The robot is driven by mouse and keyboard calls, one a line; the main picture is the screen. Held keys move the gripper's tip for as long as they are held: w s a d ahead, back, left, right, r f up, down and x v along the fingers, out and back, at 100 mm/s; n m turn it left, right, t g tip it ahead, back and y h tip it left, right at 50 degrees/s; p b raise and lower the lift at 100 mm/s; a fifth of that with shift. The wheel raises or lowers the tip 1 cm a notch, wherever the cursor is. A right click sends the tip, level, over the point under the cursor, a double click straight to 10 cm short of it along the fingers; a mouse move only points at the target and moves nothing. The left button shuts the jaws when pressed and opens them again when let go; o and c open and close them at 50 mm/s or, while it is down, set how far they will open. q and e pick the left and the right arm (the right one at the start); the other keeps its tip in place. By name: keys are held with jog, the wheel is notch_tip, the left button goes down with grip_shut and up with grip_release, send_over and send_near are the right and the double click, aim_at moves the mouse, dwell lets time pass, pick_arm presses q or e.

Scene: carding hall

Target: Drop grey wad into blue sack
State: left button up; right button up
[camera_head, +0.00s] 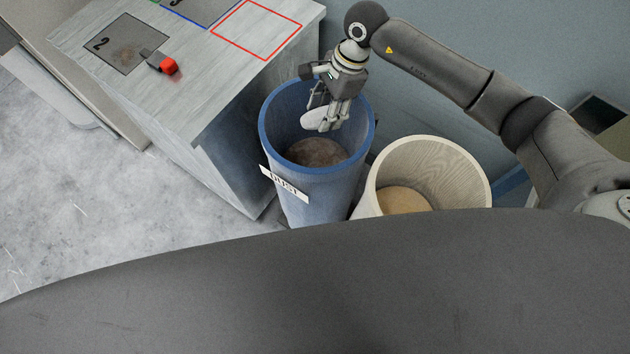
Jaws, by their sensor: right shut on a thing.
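The blue sack (290,197) is a round, open-topped blue container with a white label that seems to read "DUST". Brown matter shows at its bottom. My right gripper (328,122) points down over its mouth, inside the rim as seen from above. It is shut on a pale grey wad (314,117), which shows at the left of the fingers. I cannot tell exactly how far the wad is below the rim. My left gripper is out of view.
A pale round bin (437,168) with tan contents stands right of the sack. A grey bench (190,85) on the left has a dark square marked 2 (118,38), a red outlined square (257,32) and a small red-and-grey object (165,65). A wall stands behind.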

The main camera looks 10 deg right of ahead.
jog(key=shift+f, duration=0.8)
jog(key=o, duration=1.1)
jog(key=shift+r, duration=0.2)
jog(key=v, duration=1.1)
jog(key=shift+d+r, duration=0.2)
jog(key=shift+r, duration=0.1)
